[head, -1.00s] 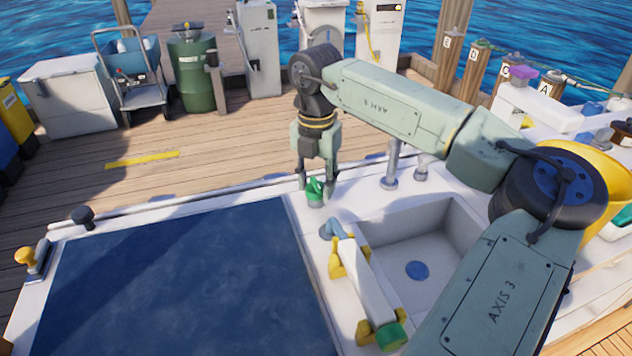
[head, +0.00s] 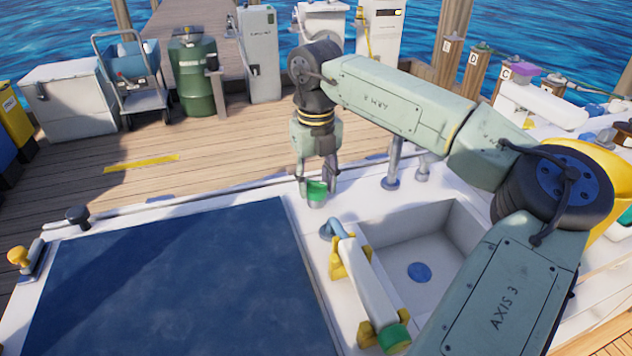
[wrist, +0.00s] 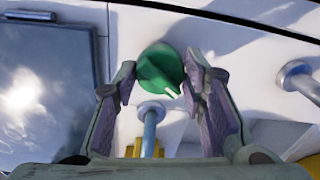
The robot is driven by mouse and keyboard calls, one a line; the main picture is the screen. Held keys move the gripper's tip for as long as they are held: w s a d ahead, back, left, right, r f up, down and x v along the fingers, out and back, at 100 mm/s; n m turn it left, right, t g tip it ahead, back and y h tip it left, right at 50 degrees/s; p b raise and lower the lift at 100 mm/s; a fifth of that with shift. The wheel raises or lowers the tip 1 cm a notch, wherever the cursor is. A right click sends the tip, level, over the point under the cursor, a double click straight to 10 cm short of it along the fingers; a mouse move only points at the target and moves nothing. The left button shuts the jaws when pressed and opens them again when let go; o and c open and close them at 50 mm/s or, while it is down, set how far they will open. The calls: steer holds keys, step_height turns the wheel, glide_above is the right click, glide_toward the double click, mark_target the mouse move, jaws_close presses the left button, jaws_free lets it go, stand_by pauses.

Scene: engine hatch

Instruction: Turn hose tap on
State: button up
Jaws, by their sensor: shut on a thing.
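The hose tap is a green knob (head: 316,190) on the white deck ledge, near the right back corner of the dark blue panel. It also shows in the wrist view (wrist: 158,68), with a raised grip and a white pointer mark toward the lower right. My gripper (head: 317,181) points down over it, one finger on each side. In the wrist view my gripper (wrist: 162,80) is shut on the knob, with the right finger close against its side. The left finger's exact contact is hard to tell.
A dark blue panel (head: 170,285) lies to the left. A sink basin (head: 440,245) is on the right, with a white bar in yellow brackets (head: 365,285) beside it. Metal posts (head: 393,165) stand close to the right of my gripper.

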mark_target(316, 182)
steer(key=n, duration=0.3)
steer(key=shift+n, duration=2.2)
steer(key=o, duration=1.2)
step_height(316, 182, up, 12)
steer(key=shift+r, duration=0.1)
